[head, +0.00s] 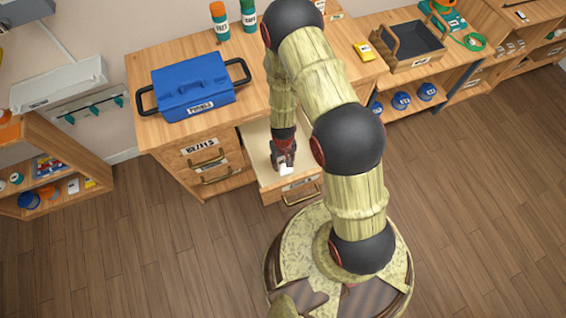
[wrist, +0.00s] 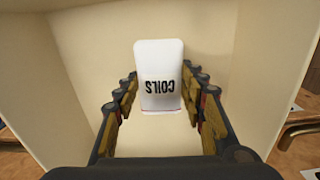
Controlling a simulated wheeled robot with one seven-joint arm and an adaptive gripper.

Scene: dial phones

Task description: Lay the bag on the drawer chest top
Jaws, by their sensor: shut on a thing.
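A white bag (wrist: 158,80) labelled COILS stands between my gripper's two fingers in the wrist view, its print upside down there. My gripper (wrist: 160,112) is shut on the bag. In the head view my gripper (head: 284,154) points down at the open drawer (head: 262,163) of the wooden drawer chest, and the bag (head: 287,170) shows as a small white patch under it. I cannot tell whether the bag touches the drawer floor. The drawer chest top (head: 182,48) is above and behind the drawer, partly hidden by my arm.
A wooden-handled tray (head: 413,47) is at the right. Bare top shows right of the toolbox.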

